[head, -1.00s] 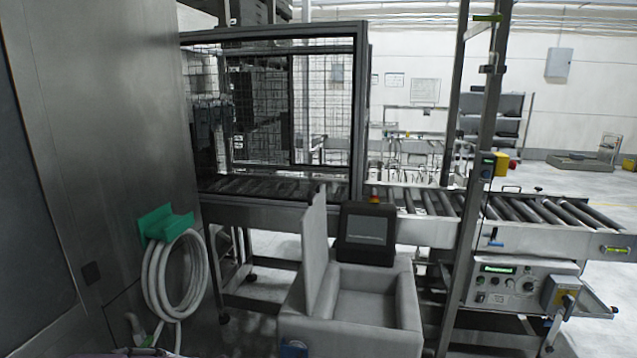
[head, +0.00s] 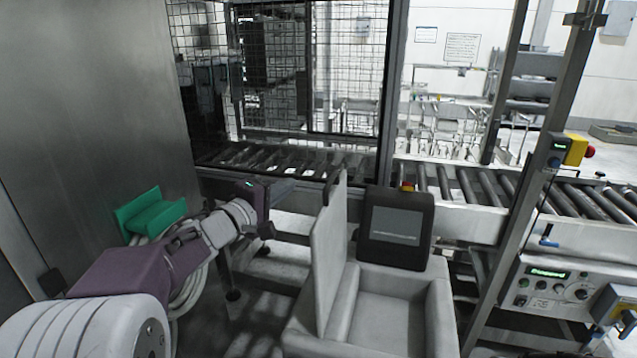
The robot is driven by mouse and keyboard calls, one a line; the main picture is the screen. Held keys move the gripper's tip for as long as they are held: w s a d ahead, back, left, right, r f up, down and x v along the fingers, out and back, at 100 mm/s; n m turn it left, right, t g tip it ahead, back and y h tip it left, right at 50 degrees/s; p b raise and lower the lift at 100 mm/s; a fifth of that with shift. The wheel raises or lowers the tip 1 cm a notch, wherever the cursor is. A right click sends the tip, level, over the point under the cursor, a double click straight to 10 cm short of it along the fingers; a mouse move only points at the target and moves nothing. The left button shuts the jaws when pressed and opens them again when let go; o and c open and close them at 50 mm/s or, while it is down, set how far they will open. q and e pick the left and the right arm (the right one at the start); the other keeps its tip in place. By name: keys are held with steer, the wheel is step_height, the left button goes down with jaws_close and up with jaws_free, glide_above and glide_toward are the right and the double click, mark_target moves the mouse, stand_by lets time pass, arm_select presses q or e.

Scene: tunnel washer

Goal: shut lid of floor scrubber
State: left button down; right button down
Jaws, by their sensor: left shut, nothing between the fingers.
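The floor scrubber (head: 440,318) stands at the lower middle in the head view, a grey body with an open basin and a dark screen panel (head: 396,230) at its back. Its lid (head: 329,255) stands upright along the left side of the basin, so the scrubber is open. My left arm comes in from the lower left. My left gripper (head: 281,188) is shut and empty, left of the lid's upper part and apart from it in the picture. My right gripper does not show.
A green hose holder (head: 152,214) with a coiled pale hose is on the metal wall at left, partly behind my left arm. A roller conveyor (head: 470,205) runs behind the scrubber. A post (head: 530,190) and control box (head: 549,286) stand at right.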

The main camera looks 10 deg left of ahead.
arm_select(q)
steer(key=w+d+b, duration=0.2)
steer(key=w+d, duration=0.3)
steer(key=w, duration=0.1)
steer(key=shift+d+f, duration=0.35)
steer(key=shift+f, duration=0.1)
